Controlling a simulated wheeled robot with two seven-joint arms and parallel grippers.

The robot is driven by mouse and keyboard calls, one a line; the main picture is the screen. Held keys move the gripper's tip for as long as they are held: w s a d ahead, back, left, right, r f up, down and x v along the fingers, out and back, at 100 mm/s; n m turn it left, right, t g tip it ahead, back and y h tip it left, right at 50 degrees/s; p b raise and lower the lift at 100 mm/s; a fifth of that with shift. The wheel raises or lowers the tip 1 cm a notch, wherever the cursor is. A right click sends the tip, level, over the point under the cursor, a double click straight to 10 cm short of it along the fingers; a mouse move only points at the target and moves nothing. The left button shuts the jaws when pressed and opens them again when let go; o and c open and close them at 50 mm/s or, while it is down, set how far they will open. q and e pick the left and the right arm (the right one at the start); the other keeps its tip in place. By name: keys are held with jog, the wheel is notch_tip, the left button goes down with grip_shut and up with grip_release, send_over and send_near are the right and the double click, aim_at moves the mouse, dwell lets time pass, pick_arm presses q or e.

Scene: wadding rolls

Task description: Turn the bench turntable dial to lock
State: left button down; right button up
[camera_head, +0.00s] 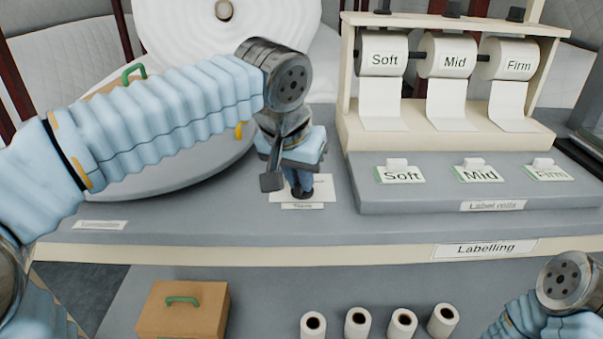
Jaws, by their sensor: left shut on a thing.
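My left gripper (291,186) points down at the bench, shut on the dial, which it largely covers. The dial stands on a white plate (322,188) with a small label in front of it; which mark the dial points to is hidden. The turntable (185,180) is a large grey disc to the left, partly behind my left arm. My right arm shows at the lower right, but its gripper is out of view.
A big white wadding roll (200,35) stands behind my left arm. A wooden rack (430,125) with Soft, Mid and Firm rolls stands at the right, behind a raised grey step (400,200) with label cards. Below are a cardboard box (205,315) and several small rolls (357,322).

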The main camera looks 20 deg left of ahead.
pick_arm(q)
jog(key=shift+a+m+h, duration=0.15)
jog(key=shift+m+h, duration=0.45)
jog(key=shift+m, duration=0.9)
jog(key=c, duration=1.1)
grip_release()
jog(key=shift+g, duration=0.3)
jog(key=shift+c, duration=0.2)
jog(key=v, duration=1.3)
jog(key=shift+r, duration=0.35)
jog(key=shift+s+a, duration=0.1)
jog(key=shift+s, duration=0.05)
